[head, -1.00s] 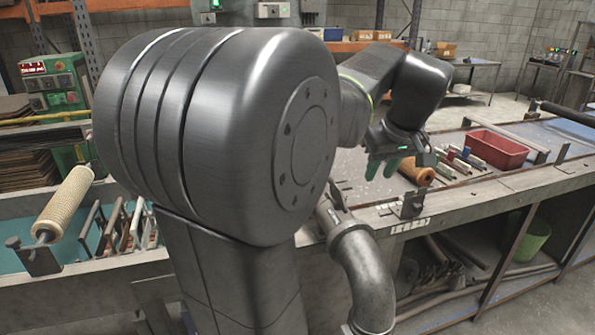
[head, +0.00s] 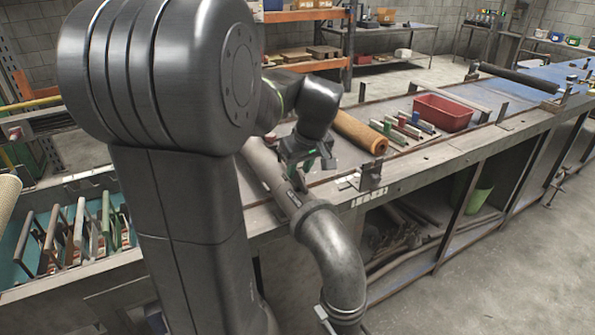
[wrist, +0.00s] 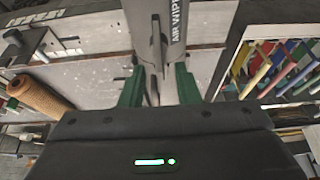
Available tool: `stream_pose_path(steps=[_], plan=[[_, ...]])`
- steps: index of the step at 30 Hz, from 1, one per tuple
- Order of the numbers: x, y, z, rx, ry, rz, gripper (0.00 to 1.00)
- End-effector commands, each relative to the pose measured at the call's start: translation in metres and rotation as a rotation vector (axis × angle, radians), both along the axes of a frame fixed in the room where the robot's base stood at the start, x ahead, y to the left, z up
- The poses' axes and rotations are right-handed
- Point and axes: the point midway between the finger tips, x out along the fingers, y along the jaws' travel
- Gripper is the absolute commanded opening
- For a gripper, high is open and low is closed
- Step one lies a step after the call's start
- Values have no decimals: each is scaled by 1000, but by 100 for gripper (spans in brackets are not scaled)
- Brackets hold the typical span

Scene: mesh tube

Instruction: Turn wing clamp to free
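A grey pipe with "AIR WIPE" lettering (wrist: 180,22) runs up the middle of the wrist view. In the head view this pipe (head: 262,165) leads into a big grey elbow (head: 335,255). A thin metal wing (wrist: 156,45), which looks like the wing clamp, stands out from the pipe. It lies just ahead of and between the green fingertips. My gripper (wrist: 159,84) is open, with a finger on each side of the wing's lower end. I cannot tell whether either finger touches it. In the head view my gripper (head: 308,165) is close over the pipe, and the wing is not clear there.
An orange-brown roll (head: 360,132) lies right of the gripper, with several coloured tools (head: 408,125) and a red bin (head: 443,113) beyond. A small metal bracket (head: 370,178) stands at the bench's front edge. Racked frames (head: 75,235) stand at left.

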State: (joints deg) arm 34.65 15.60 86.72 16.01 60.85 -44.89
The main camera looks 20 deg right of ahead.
Motion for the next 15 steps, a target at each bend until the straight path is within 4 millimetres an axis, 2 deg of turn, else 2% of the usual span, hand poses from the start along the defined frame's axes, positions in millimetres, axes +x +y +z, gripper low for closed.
stream_pose_path(steps=[6,15], plan=[[8,1,-19,0,1,1,29],[9,1,-22,0,-1,0,29]])
